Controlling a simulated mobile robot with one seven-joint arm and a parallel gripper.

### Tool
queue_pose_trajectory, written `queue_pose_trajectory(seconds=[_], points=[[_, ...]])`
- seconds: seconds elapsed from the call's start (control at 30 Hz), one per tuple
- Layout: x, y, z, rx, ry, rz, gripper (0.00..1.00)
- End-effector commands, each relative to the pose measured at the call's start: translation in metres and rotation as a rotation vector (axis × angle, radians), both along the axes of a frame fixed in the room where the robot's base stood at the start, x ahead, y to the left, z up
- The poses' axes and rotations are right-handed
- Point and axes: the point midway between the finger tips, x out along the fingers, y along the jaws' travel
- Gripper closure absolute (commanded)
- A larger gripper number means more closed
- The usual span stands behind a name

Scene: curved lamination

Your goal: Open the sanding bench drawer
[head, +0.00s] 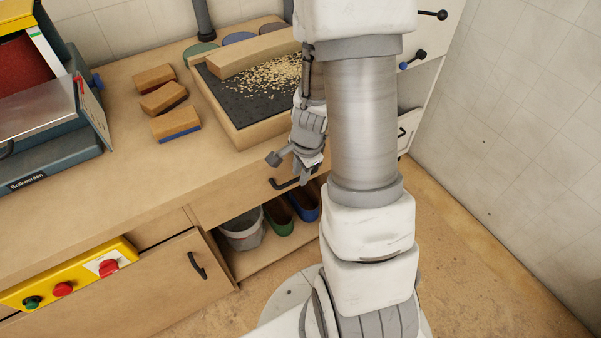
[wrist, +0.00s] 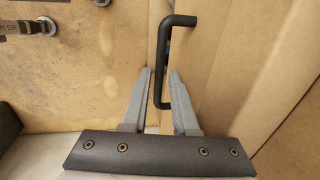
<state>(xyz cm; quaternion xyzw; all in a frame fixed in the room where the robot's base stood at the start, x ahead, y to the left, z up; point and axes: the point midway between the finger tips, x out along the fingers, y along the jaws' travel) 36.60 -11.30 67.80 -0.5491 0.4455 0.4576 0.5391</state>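The sanding bench drawer (head: 238,196) has a plain wooden front under the bench top and appears closed in the head view. Its black bar handle (head: 287,184) is partly hidden by my gripper (head: 289,170), which reaches down in front of the drawer. In the wrist view, the handle (wrist: 161,65) stands out from a wooden face on the right. My gripper's fingers (wrist: 160,72) are on either side of the bar, open, with small gaps visible. I cannot tell whether either finger touches it.
Bins (head: 243,229) stand on an open shelf below the drawer. A yellow control panel (head: 70,275) and a cabinet door handle (head: 197,265) are to the left. Sanding blocks (head: 163,100) and a dusty dark mat (head: 250,90) lie on the bench. Open floor lies at right.

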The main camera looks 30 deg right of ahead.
Motion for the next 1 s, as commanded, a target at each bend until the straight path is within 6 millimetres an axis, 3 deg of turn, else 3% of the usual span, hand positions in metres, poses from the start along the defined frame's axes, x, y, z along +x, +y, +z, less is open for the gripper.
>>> queue_pose_trajectory(seconds=[0.1, 0.23, 1.0], points=[[0.0000, 0.0000, 0.0003, 0.000, 0.000, 0.000, 0.76], [0.0000, 0.0000, 0.0003, 0.000, 0.000, 0.001, 1.00], [0.0000, 0.0001, 0.0004, 0.000, 0.000, 0.001, 1.00]])
